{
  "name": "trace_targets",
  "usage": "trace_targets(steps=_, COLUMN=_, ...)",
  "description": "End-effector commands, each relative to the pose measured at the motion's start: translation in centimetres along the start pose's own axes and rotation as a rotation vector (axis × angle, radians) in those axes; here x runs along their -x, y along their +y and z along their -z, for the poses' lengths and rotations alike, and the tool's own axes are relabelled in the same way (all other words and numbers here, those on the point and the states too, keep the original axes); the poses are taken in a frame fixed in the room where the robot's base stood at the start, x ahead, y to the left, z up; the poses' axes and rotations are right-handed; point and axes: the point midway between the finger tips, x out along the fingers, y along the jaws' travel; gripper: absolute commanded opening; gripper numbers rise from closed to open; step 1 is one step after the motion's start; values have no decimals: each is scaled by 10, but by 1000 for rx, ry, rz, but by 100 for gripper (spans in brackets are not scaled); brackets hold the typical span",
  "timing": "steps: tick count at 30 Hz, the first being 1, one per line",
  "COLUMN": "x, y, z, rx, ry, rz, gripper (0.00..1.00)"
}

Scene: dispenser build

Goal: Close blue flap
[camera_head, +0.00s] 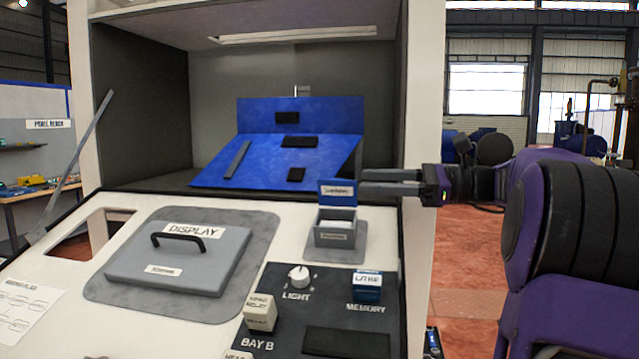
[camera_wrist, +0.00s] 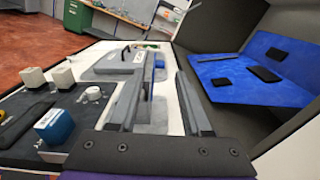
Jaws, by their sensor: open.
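A small grey box (camera_head: 335,234) stands on the sloped console, with a blue flap (camera_head: 337,194) raised upright at its back edge. White labels show on the flap and on the box front. My gripper (camera_head: 362,180) comes in from the right, its two fingers apart and empty. In the head view its fingertips are right beside the flap's right edge; whether they touch it, I cannot tell. In the wrist view my fingers (camera_wrist: 160,75) point away over the console, and a small blue patch, likely the flap (camera_wrist: 159,61), shows between their tips.
A large blue padded panel (camera_head: 270,160) with black pads lies in the grey recess behind. A grey DISPLAY cover (camera_head: 180,258) with a black handle is at left. A LIGHT knob (camera_head: 299,276) and a blue-and-white MEMORY block (camera_head: 366,287) are in front.

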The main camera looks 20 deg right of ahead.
Motion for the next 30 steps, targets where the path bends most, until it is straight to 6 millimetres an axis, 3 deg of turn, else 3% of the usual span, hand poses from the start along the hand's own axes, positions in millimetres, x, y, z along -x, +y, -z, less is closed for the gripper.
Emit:
trace_targets(steps=6, x=-49, y=1, z=0, rx=0, ry=0, rz=-4, gripper=48)
trace_targets(steps=13, x=-86, y=1, z=0, rx=-1, ry=-1, rz=-2, gripper=48)
trace_targets(steps=18, x=-99, y=0, z=0, rx=-1, ry=0, rz=0, gripper=48)
trace_targets(steps=27, x=-101, y=0, z=0, rx=-1, ry=1, rz=0, gripper=48)
trace_targets(steps=30, x=-101, y=0, z=0, rx=-1, ry=1, rz=0, gripper=32)
